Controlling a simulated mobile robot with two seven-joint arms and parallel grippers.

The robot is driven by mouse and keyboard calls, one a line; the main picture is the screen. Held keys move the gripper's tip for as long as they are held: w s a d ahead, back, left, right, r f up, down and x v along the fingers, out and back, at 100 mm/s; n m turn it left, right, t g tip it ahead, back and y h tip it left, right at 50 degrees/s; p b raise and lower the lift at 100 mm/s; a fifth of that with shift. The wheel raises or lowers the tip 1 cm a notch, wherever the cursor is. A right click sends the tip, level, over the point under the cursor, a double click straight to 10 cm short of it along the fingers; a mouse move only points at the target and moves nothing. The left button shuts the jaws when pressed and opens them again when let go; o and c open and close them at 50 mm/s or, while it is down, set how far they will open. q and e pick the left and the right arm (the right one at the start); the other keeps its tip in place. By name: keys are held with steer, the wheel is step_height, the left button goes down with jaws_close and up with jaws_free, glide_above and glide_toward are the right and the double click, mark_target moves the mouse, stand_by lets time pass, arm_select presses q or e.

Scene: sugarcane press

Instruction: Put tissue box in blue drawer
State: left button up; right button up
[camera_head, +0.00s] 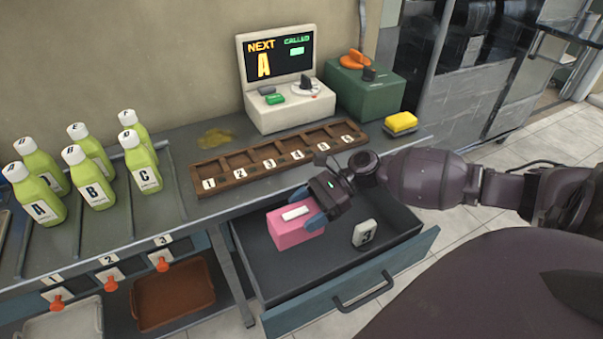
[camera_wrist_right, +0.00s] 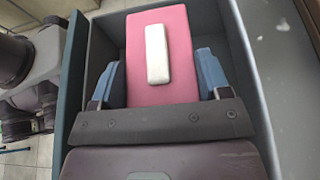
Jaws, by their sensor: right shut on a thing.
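The pink tissue box (camera_head: 291,229) with a white top strip is inside the open blue drawer (camera_head: 345,281), toward its left half. My right gripper (camera_head: 318,205) reaches in from the right and is shut on the tissue box. In the right wrist view the blue fingertips (camera_wrist_right: 160,80) sit on both sides of the pink box (camera_wrist_right: 173,32), with drawer walls around it. I cannot tell whether the box's underside touches the drawer floor. My left gripper is not in view.
A small white-and-black item (camera_head: 364,233) lies in the drawer, right of the box. Above, the counter holds a numbered wooden rack (camera_head: 235,174), a display machine (camera_head: 289,107), a green box (camera_head: 365,92), a yellow sponge (camera_head: 401,122) and several green bottles (camera_head: 93,179).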

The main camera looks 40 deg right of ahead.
step_height(320, 180, down, 4)
steer(key=shift+r+b, duration=0.1)
steer(key=shift+b, duration=0.25)
step_height(320, 180, down, 6)
steer(key=shift+r+b, duration=0.15)
steer(key=shift+b, duration=0.75)
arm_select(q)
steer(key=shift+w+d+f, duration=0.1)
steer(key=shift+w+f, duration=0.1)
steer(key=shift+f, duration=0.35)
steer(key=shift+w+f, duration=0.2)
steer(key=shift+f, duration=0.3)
arm_select(e)
steer(key=o, duration=0.9)
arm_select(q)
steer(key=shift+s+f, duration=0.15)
arm_select(e)
steer(key=shift+o, duration=0.3)
